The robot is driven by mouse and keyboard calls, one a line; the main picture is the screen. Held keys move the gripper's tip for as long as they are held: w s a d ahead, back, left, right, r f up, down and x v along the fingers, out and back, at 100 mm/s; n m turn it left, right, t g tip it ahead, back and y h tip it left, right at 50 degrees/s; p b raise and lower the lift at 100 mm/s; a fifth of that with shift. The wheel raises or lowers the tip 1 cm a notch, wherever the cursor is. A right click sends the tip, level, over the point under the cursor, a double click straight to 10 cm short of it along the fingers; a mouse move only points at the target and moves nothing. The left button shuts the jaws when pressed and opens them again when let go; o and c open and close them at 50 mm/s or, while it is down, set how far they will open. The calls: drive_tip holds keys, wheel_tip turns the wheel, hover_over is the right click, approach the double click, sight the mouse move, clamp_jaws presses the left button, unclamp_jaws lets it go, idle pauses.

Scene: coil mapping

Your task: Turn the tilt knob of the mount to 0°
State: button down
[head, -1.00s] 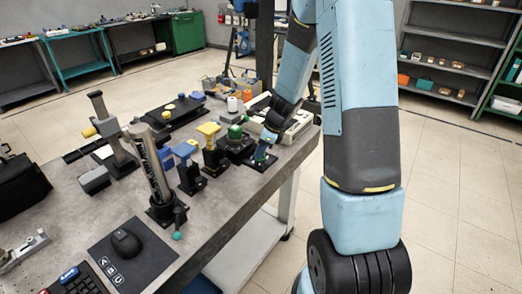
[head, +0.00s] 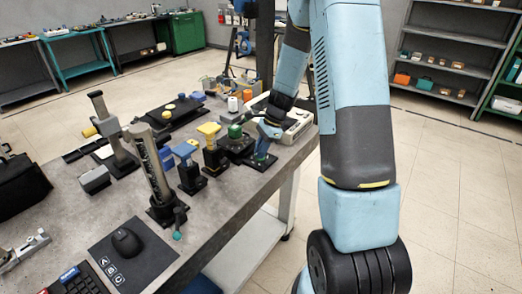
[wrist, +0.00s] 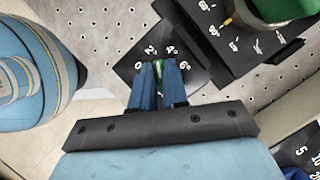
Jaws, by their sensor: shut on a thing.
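My gripper (wrist: 158,72) is shut on a small green knob (wrist: 158,66), which shows between its blue fingertips. The fingers hide most of the knob. It sits over a dark plate (wrist: 128,66) with white marks 0, 2, 4 and 6 in an arc; 0 is left of the fingers and 6 right. I cannot read where the knob points. In the head view my gripper (head: 262,158) is low at the table's right edge, beside a black block with a green round top (head: 235,131). That green part (wrist: 275,10) also shows in the wrist view, beside a degree scale.
Yellow-topped (head: 209,130) and blue-topped (head: 185,150) black fixtures stand left of my gripper on the grey table. A pale instrument box (head: 298,122) is close behind it. A tall grey cylinder (head: 150,165) stands nearer. Open floor (head: 450,180) is at right.

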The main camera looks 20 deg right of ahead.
drive_tip(key=n, duration=0.2)
drive_tip(key=n+g, duration=0.1)
drive_tip(key=n, duration=0.2)
drive_tip(key=n+g+h, duration=0.1)
drive_tip(key=n, duration=0.1)
drive_tip(key=shift+w, duration=0.25)
drive_tip(key=n+g+h, duration=0.1)
drive_tip(key=n, duration=0.2)
drive_tip(key=n+h, duration=0.1)
drive_tip(key=n, duration=0.2)
drive_tip(key=shift+g, duration=0.4)
drive_tip(key=shift+n, duration=0.3)
drive_tip(key=c, duration=1.1)
unclamp_jaws()
drive_tip(key=shift+c, duration=0.2)
drive_tip(key=shift+r, duration=0.1)
drive_tip(key=v, duration=1.3)
drive_tip(key=shift+w+r, duration=0.2)
drive_tip(key=shift+w, duration=0.05)
